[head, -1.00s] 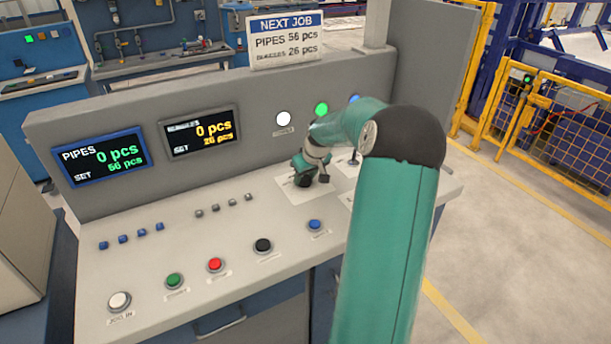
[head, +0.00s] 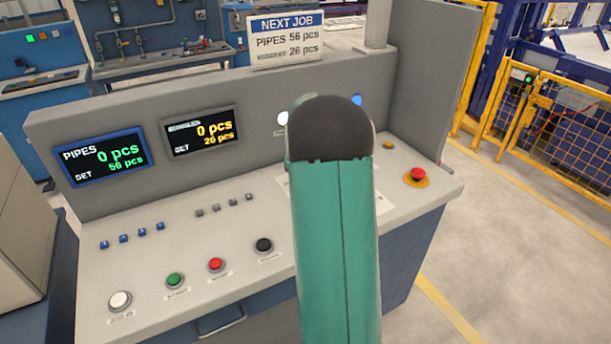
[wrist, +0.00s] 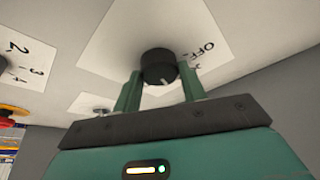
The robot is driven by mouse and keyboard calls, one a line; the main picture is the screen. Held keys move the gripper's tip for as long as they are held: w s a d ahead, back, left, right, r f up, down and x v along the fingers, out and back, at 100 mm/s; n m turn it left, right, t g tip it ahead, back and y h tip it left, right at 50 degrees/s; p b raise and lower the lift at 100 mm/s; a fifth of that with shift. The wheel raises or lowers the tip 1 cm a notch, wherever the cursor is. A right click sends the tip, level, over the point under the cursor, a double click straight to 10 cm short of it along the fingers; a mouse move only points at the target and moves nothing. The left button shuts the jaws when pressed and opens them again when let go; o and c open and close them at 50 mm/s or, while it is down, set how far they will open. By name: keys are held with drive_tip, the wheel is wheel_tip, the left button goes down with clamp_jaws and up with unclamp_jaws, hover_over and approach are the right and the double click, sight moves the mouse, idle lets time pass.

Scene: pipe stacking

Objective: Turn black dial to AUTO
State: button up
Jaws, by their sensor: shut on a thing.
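The black dial (wrist: 158,64) shows in the wrist view on a white label plate (wrist: 118,40). A light pointer mark is on its near edge. "OFF" is printed to the right of the dial; I cannot read an AUTO mark. The two green fingers of my gripper (wrist: 160,76) stand one on each side of the dial, shut on it. In the head view my arm hides the gripper and the dial.
A red emergency stop (head: 417,174) on a yellow base sits at the panel's right. Green (head: 175,281), red (head: 216,265) and black (head: 264,245) buttons line the front. Another knob (wrist: 3,64) and a small metal switch (wrist: 100,110) are near the dial.

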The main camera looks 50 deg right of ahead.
drive_tip(key=m, duration=0.1)
drive_tip(key=m+g, duration=0.1)
drive_tip(key=m, duration=0.1)
drive_tip(key=shift+w+a+m+h, duration=0.1)
drive_tip(key=shift+w+m+h, duration=0.1)
drive_tip(key=shift+m+h, duration=0.15)
drive_tip(key=m+g, duration=0.1)
drive_tip(key=m, duration=0.1)
drive_tip(key=m+g, duration=0.1)
drive_tip(key=m, duration=0.2)
drive_tip(key=shift+h, duration=0.25)
drive_tip(key=o, duration=1)
drive_tip(key=shift+c, duration=0.2)
drive_tip(key=v, duration=1.3)
drive_tip(key=shift+w+r, duration=0.2)
drive_tip(key=shift+r, duration=0.2)
